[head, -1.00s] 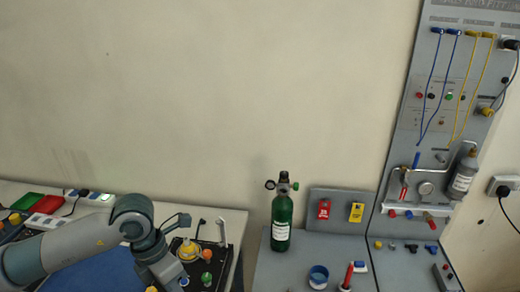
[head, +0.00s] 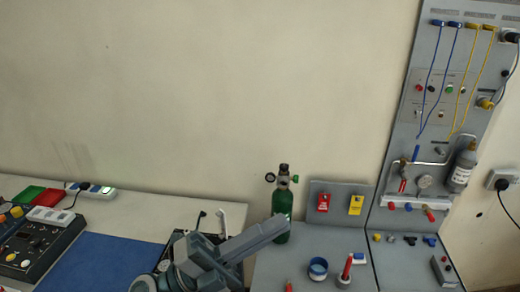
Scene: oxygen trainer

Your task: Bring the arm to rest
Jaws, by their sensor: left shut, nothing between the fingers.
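My left arm comes in from the bottom, left of centre. Its gripper (head: 279,224) is shut and empty, pointing up and to the right. In the picture its fingertips overlap the lower part of the green oxygen cylinder (head: 283,200); I cannot tell whether they touch it. The cylinder stands upright on the grey bench, with a dark valve and regulator on top. My right gripper is not in view.
Right of the cylinder are a blue-and-white cup (head: 318,268), a red marker in a holder (head: 346,270), and a stand with red and yellow tags (head: 338,197). A tall grey panel (head: 400,150) carries hoses. A blue mat (head: 105,262) lies left.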

